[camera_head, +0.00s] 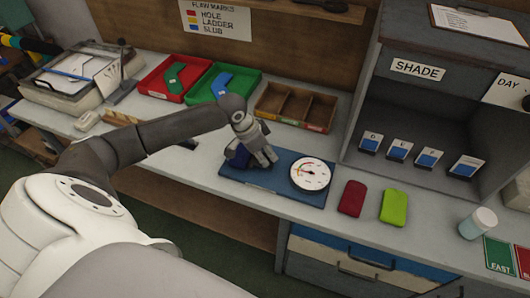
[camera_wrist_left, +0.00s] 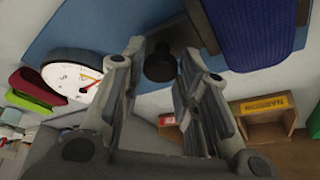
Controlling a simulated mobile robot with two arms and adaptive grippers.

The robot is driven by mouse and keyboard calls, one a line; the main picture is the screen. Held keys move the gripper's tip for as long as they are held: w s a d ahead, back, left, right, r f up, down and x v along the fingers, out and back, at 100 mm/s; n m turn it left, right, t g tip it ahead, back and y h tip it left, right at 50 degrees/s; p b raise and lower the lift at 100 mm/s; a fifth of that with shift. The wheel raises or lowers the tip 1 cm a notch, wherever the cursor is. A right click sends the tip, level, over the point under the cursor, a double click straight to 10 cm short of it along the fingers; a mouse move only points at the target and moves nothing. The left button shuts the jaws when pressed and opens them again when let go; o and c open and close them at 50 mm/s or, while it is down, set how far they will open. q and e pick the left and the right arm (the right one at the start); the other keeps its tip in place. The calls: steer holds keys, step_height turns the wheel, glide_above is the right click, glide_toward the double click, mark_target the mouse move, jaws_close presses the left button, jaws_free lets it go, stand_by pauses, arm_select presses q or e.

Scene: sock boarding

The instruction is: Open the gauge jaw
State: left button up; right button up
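The gauge has a white round dial (camera_head: 310,174) with a red and a dark pointer mark. It sits on a blue board (camera_head: 283,192) on the bench. In the left wrist view the dial (camera_wrist_left: 72,78) is left of my fingers. A dark blue ribbed piece (camera_head: 238,158) lies at the board's left end; it shows large at top right in the wrist view (camera_wrist_left: 255,30). My left gripper (camera_head: 268,161) is low over the board, left of the dial. In the wrist view its fingers (camera_wrist_left: 160,75) are apart, with a black knob (camera_wrist_left: 160,64) showing between them. Contact cannot be told. My right gripper is not in view.
Behind are a red tray (camera_head: 163,90), a green tray (camera_head: 238,80) and a wooden divided box (camera_head: 295,108). A red piece (camera_head: 352,198) and a lime piece (camera_head: 394,207) lie right of the board. A jar (camera_head: 477,223) and the shade shelf (camera_head: 440,125) stand farther right.

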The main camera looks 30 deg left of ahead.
arm_select(q)
jaws_close()
steer(key=shift+w+d+p, duration=0.25)
steer(key=shift+d+p, duration=0.25)
steer(key=shift+d, duration=0.65)
steer(key=shift+w+d+p, duration=0.25)
steer(key=shift+d+p, duration=0.25)
steer(key=shift+d, duration=0.65)
steer(key=shift+w+d, duration=0.1)
steer(key=shift+d, duration=0.05)
steer(key=o, duration=0.6)
jaws_free()
steer(key=shift+r, duration=0.1)
steer(key=shift+a+r, duration=0.25)
steer(key=shift+r, duration=0.1)
steer(key=v, duration=1.1)
steer(key=shift+s, duration=0.2)
steer(key=shift+d, duration=0.1)
